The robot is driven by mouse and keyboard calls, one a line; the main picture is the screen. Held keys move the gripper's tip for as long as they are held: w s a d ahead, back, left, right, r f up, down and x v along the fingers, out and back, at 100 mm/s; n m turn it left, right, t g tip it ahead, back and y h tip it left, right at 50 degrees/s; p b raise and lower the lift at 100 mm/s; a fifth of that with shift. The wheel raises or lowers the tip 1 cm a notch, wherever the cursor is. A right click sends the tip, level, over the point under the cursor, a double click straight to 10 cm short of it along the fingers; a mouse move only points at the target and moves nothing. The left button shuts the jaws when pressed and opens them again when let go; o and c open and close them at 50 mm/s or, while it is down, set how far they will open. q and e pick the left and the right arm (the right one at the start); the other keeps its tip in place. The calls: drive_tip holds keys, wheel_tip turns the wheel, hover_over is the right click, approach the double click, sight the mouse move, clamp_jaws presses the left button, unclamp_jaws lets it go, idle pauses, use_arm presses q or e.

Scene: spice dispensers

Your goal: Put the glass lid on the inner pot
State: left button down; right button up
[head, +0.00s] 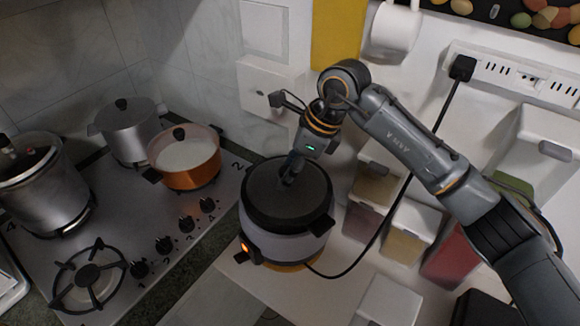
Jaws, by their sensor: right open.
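A round cooker (288,245) with a light grey body stands on the counter right of the stove, its orange light lit. A dark round lid (262,190) covers its top; I cannot tell if this is glass. The inner pot is hidden beneath it. My right gripper (289,178) points down over the middle of the lid, its fingertips at or just above the centre. The fingers are open, and contact with a knob is not clear. My left gripper is out of view.
The stove at left holds a steel pressure cooker (42,185), a steel pot (127,130) and an orange pot (186,165). Spice dispensers (402,238) stand right of the cooker. A black cable (383,222) runs from the power strip (515,75) to the cooker. A white mug (393,35) hangs at the top.

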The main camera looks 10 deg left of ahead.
sight(303, 182)
drive_tip(key=shift+r, duration=0.1)
drive_tip(key=shift+w+r, duration=0.1)
drive_tip(key=shift+r, duration=0.05)
drive_tip(key=b+v, duration=0.2)
drive_tip(key=v, duration=0.4)
drive_tip(key=shift+b, duration=0.3)
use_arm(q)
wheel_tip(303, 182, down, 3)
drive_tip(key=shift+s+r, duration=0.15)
use_arm(e)
drive_tip(key=shift+d+r, duration=0.25)
drive_tip(key=shift+r, duration=0.35)
